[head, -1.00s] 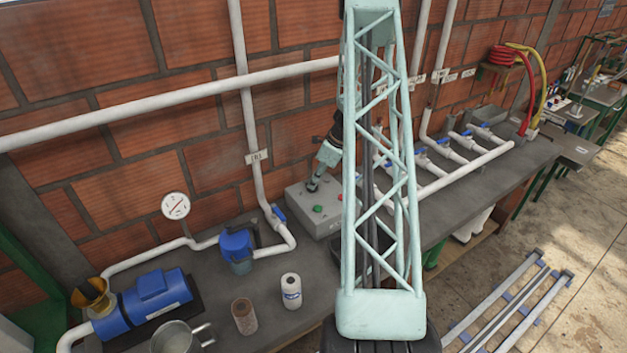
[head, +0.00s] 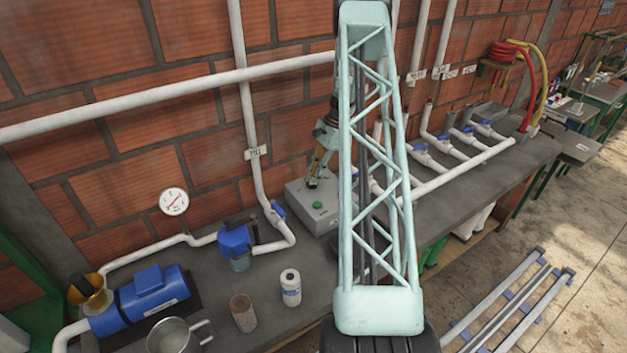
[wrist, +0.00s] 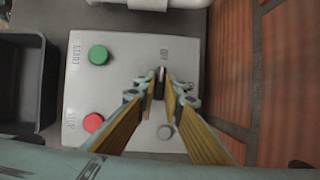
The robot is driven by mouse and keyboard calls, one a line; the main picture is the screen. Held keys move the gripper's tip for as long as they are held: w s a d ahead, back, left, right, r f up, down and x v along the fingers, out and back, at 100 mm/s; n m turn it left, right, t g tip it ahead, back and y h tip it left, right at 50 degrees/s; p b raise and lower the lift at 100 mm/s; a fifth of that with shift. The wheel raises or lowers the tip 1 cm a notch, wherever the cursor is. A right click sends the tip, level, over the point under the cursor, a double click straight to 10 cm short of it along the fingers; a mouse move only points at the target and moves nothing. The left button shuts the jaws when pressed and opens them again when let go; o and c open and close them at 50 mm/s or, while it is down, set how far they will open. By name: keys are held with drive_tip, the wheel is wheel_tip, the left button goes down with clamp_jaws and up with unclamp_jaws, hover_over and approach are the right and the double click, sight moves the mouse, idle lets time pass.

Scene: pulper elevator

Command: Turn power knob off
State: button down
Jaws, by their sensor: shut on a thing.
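The control box (head: 322,222) is pale grey and stands on the workbench against the brick wall. In the wrist view its face (wrist: 125,75) has a green START button (wrist: 98,55), a red STOP button (wrist: 93,122) and a dark narrow power knob (wrist: 160,76). In the head view my gripper (head: 313,180) points down at the box, and the knob is hidden there.
A dark open bin (wrist: 25,85) is left of the box in the wrist view. A blue-handled pipe valve (head: 278,208) stands close left of the box in the head view.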

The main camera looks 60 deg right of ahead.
drive_tip(key=shift+n, duration=0.5)
drive_tip(key=c, duration=2.7)
unclamp_jaws()
drive_tip(key=shift+r, duration=0.1)
drive_tip(key=shift+v, duration=3.65)
drive_tip(key=shift+w, duration=0.1)
